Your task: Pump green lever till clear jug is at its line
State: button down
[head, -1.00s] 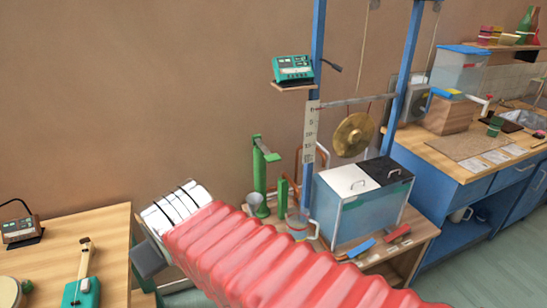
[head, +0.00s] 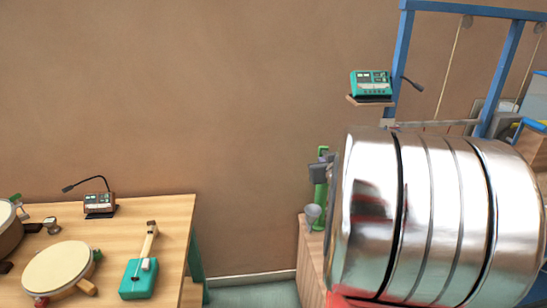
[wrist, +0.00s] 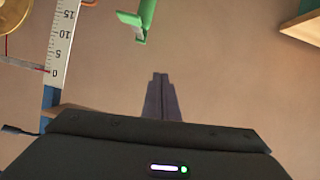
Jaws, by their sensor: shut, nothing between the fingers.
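The green lever (wrist: 133,20) shows at the top of the wrist view, with its end pointing down in the picture. My gripper (wrist: 160,78) is shut and empty below it in that view, with a gap between them. In the head view part of the green pump (head: 320,190) shows at the left edge of my large metal arm section, beside a grey cup (head: 313,214). The clear jug is in neither view now; my arm covers much of the bench in the head view, so its water level cannot be seen.
A white scale (wrist: 62,40) and part of a brass gong (wrist: 14,14) are at the wrist view's left. A teal meter (head: 371,84) sits on a wall shelf. A wooden table (head: 180,215) with instruments stands left, with floor between it and the bench.

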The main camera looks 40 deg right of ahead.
jog(key=s+d+f+t, duration=0.1)
jog(key=s+d+f, duration=0.3)
jog(key=d, duration=0.5)
jog(key=shift+s+t, duration=0.3)
jog(key=shift+s, duration=0.05)
jog(key=shift+w+d+f, duration=0.1)
jog(key=shift+d+f, duration=0.05)
jog(key=w+d+f, duration=0.4)
jog(key=w+f, duration=0.2)
jog(key=w, duration=0.2)
jog(key=shift+d+f, duration=0.15)
jog(key=shift+d, duration=0.25)
jog(key=shift+w+f, duration=0.1)
